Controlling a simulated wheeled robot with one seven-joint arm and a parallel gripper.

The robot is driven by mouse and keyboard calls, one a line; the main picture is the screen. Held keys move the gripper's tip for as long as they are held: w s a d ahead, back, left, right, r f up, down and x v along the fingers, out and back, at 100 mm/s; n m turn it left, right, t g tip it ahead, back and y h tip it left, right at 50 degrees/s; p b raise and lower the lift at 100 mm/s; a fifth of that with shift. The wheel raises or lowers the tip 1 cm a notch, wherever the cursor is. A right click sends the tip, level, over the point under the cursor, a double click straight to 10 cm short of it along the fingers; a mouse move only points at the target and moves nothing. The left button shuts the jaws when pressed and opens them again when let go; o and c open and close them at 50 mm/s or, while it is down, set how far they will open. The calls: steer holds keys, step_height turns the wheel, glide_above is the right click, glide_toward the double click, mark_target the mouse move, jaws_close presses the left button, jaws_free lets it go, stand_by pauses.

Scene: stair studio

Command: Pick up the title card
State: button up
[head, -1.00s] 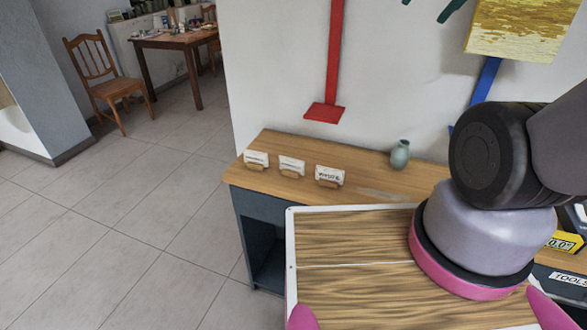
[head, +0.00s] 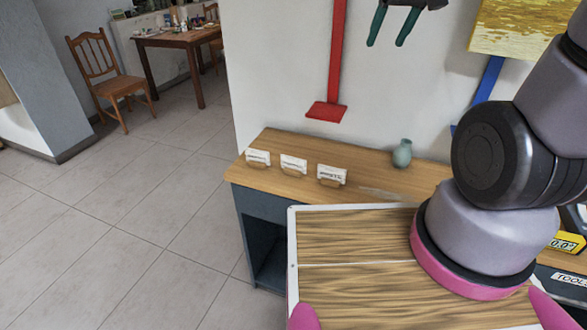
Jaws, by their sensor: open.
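Three small white cards stand in wooden holders along the left part of a wooden bench top: the left card (head: 258,157), the middle card (head: 293,163) and the right card (head: 332,173). Each bears dark marks too small to read, so I cannot tell which is the title card. My gripper (head: 386,43) shows at the top of the head view, with two teal fingers apart and nothing between them. It appears above and to the right of the cards, in front of the white wall, well apart from them.
A grey-green vase (head: 402,153) stands on the bench (head: 275,146), right of the cards. A red bar with a flat foot (head: 327,111) is at the wall behind. Open tiled floor (head: 130,210) is at left.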

steer(key=w+a+f+n+g, duration=0.1)
steer(key=w+a+f+n, duration=0.25)
steer(key=f, duration=0.35)
steer(key=w+a+f+n, duration=0.3)
steer(key=a+f, duration=0.1)
steer(key=f, duration=0.3)
steer(key=n+g+y, duration=0.2)
steer(key=n+y, duration=0.1)
steer(key=n, duration=0.2)
glide_toward(288, 167)
steer(key=f, duration=0.1)
steer(key=w+a+f, duration=0.1)
steer(key=shift+f+g, duration=0.25)
steer(key=shift+g, duration=0.05)
steer(key=x, duration=0.5)
steer(key=shift+w+f, duration=0.15)
steer(key=shift+f, duration=0.3)
jaws_close()
